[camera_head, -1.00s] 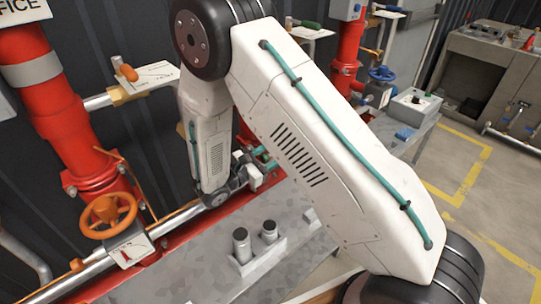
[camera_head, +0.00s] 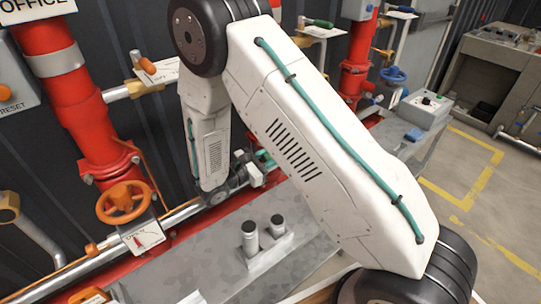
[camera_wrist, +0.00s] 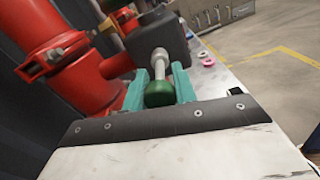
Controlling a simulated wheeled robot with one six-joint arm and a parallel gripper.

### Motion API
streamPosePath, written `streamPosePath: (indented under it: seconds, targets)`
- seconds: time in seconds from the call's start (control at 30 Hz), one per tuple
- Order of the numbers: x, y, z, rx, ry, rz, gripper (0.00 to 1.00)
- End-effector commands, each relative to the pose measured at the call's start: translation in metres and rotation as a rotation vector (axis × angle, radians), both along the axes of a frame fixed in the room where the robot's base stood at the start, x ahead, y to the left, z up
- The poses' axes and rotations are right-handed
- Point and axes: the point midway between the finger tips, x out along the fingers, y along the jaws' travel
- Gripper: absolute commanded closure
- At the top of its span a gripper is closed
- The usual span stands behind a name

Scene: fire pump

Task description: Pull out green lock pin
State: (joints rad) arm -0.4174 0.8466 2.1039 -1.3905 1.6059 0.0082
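The green lock pin (camera_wrist: 159,94) shows in the wrist view as a round green knob on a pale metal shaft. The shaft points toward a dark block (camera_wrist: 155,38); I cannot tell how much of it sits inside. My gripper (camera_wrist: 162,84) has its two teal fingers on either side of the knob, close against it, and appears shut on it. In the head view my gripper (camera_head: 254,170) is small and partly hidden behind my arm, beside the pipe above the bench. The knob cannot be made out there.
Red pipes (camera_wrist: 45,45) stand close on the left in the wrist view. In the head view an orange handwheel (camera_head: 122,202) is left of my gripper. A grey bench (camera_head: 215,250) carries two short cylinders (camera_head: 262,232). Open floor lies at the right.

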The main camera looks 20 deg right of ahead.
Motion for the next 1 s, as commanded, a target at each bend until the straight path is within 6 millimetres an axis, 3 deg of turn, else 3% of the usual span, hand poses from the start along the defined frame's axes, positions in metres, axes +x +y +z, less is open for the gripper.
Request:
streamPosePath:
  seconds: [0.03,0.07,0.4,0.8,1.0]
  targets:
    - [0.001,0.002,0.001,0.000,-0.002,0.005,0.59]
    - [0.001,0.002,0.000,0.000,-0.002,0.005,0.51]
    - [0.000,0.003,0.000,0.000,-0.001,0.001,0.51]
    - [-0.014,0.063,0.000,0.000,-0.001,0.004,0.51]
    - [-0.017,0.077,0.000,0.001,-0.002,0.002,0.51]
